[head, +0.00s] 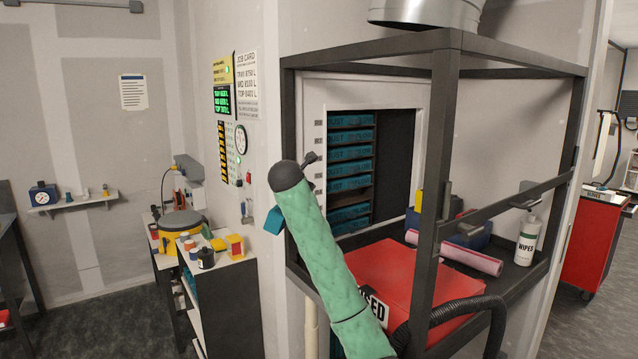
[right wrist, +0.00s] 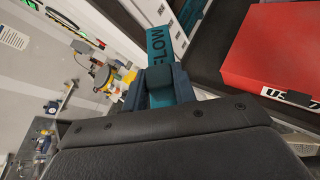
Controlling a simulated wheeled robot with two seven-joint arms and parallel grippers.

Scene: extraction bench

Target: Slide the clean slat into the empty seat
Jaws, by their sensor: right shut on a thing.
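My right gripper (right wrist: 161,84) is shut on a teal slat (right wrist: 158,50) with the letters "FLOW" on it, in the right wrist view. In the head view the right arm's green sleeve and dark wrist hide the gripper. A teal end, apparently of the held slat (head: 274,220), shows left of the arm, outside the cabinet. The open cabinet (head: 312,98) holds a stack of teal slats (head: 350,153). A dark gap (head: 352,198) shows between slats in the lower part, apparently the empty seat. The arm hides part of the lower stack. My left gripper is not in view.
A dark frame post (head: 440,190) and rails stand before the cabinet. A red box (head: 400,275) marked "USED", partly covered, a pink roll (head: 470,258) and a wipes bottle (head: 526,240) sit on the shelf. A cart with jars (head: 206,257) stands at left.

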